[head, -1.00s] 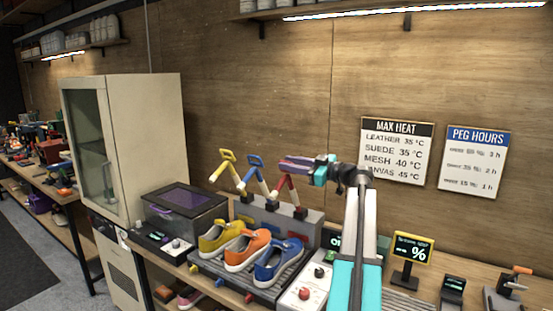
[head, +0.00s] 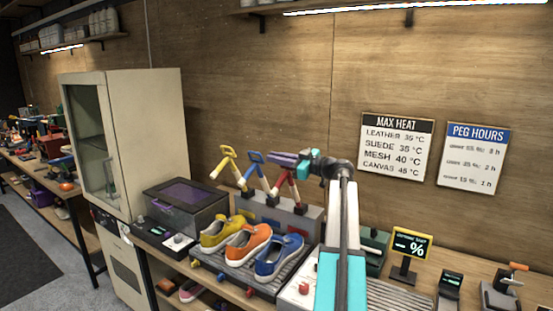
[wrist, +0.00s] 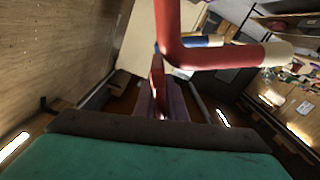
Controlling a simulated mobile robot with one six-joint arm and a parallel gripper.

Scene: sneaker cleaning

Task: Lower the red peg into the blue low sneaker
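The red peg's bent shaft (wrist: 200,54) and pale tip cross the wrist view. The blue low sneaker (head: 279,255) stands rightmost on the ribbed stand, its opening empty. My fingers partly hide the peg's handle in the head view.
Yellow (head: 224,164) and blue (head: 255,170) pegs stand left of the red one in the rack (head: 312,228). Yellow (head: 222,233) and orange (head: 249,244) sneakers stand beside the blue one. A dark lidded box (head: 186,207) and a cabinet (head: 146,140) are at left.

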